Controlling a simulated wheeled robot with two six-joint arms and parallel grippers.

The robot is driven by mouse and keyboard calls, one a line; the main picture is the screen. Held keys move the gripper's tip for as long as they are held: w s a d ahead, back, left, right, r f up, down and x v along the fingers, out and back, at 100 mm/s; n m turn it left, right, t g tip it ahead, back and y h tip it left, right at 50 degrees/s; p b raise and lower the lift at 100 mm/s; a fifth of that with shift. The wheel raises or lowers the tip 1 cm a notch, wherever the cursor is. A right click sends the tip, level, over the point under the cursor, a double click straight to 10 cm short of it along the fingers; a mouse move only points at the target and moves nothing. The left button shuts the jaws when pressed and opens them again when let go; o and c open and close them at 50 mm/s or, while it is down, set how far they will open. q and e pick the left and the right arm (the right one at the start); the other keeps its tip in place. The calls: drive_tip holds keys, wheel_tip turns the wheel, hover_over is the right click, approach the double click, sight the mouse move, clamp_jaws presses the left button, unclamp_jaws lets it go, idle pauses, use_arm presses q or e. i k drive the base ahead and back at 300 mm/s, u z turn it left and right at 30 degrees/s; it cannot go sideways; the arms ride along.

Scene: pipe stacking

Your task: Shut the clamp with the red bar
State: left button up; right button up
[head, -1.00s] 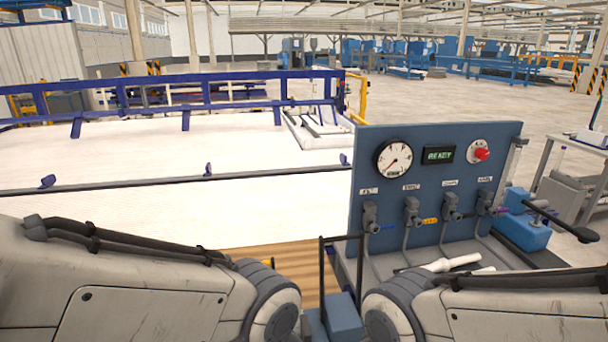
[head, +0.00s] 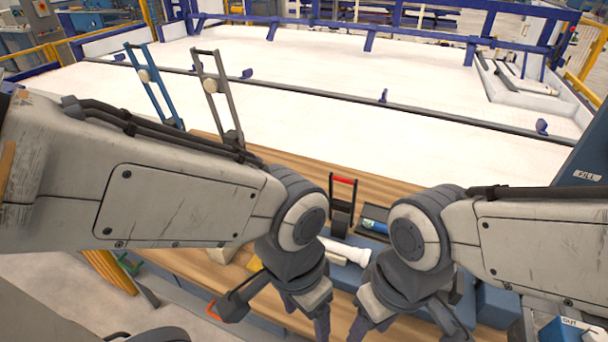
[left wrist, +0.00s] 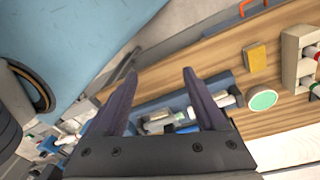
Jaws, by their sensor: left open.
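The clamp's red bar (head: 344,180) tops a black upright frame (head: 342,205) near the back of the bench, in the middle of the head view. The frame stands raised. A white pipe (head: 345,251) lies just in front of it, along a blue block. My left gripper (head: 310,328) hangs in front of and to the left of the clamp, fingers pointing down. In the left wrist view its fingers (left wrist: 159,74) are spread and empty above the bench. My right gripper (head: 362,332) hangs close beside it; its fingertips are mostly cut off. I cannot make out the red bar in the left wrist view.
Grey (head: 217,88) and blue (head: 154,85) upright frames stand at the bench's back left. A black case (head: 374,225) is right of the clamp. A yellow block (left wrist: 256,57) and green disc (left wrist: 262,99) are on the wooden bench. A white surface lies behind.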

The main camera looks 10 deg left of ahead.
sight(339, 205)
drive_tip(key=z, duration=1.5)
drive_tip(key=k, duration=0.8)
drive_tip(key=u, duration=1.05)
drive_tip(key=i, duration=0.5)
drive_tip(key=u, duration=0.05)
